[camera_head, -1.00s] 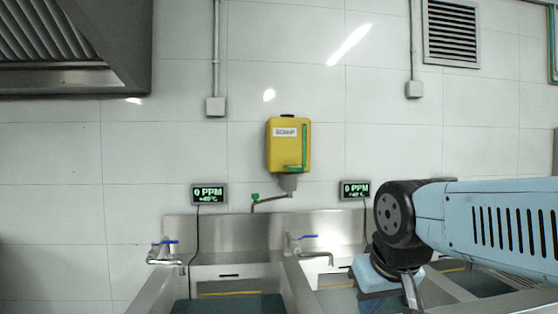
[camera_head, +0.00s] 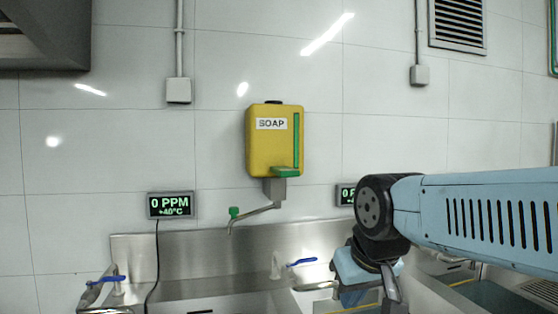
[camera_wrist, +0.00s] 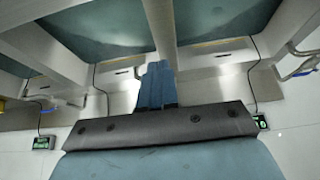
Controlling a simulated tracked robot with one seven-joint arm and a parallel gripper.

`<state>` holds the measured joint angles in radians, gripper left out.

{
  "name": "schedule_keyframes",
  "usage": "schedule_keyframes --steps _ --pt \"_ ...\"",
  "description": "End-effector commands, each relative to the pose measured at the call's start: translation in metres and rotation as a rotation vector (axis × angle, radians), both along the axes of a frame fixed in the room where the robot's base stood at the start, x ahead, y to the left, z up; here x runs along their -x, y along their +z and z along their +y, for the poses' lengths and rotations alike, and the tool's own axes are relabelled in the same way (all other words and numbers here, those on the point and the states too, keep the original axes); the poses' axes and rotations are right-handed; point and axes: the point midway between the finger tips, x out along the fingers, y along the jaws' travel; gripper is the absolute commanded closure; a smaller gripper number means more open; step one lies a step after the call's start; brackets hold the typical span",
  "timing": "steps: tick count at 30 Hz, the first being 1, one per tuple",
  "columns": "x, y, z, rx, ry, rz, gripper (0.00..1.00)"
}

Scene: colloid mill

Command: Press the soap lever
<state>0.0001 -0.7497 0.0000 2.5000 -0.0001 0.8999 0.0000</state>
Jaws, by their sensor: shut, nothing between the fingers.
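The yellow soap dispenser (camera_head: 262,150) hangs on the tiled wall in the head view, labelled SOAP. A green lever (camera_head: 285,172) sits at its lower right front, below a green vertical strip. A grey spout (camera_head: 258,212) with a small green piece runs down to the left beneath it. My gripper shows in the wrist view (camera_wrist: 155,85) with its blue fingers together and nothing between them. In the head view my blue arm comes in from the right, its wrist below and to the right of the dispenser, apart from it. The fingertips are not clear there.
Steel sinks with a backsplash (camera_head: 200,250) run under the dispenser. A tap with a blue handle (camera_head: 302,262) stands near my wrist. A display (camera_head: 171,205) with a hanging cable is at left. The wall around the dispenser is free.

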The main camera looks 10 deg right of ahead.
Motion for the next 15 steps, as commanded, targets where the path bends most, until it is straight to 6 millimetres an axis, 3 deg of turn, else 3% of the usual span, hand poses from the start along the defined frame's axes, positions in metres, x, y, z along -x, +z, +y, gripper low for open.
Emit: schedule_keyframes --steps 15 --pt "-0.0044 0.0072 0.0000 0.000 0.000 0.000 1.00"
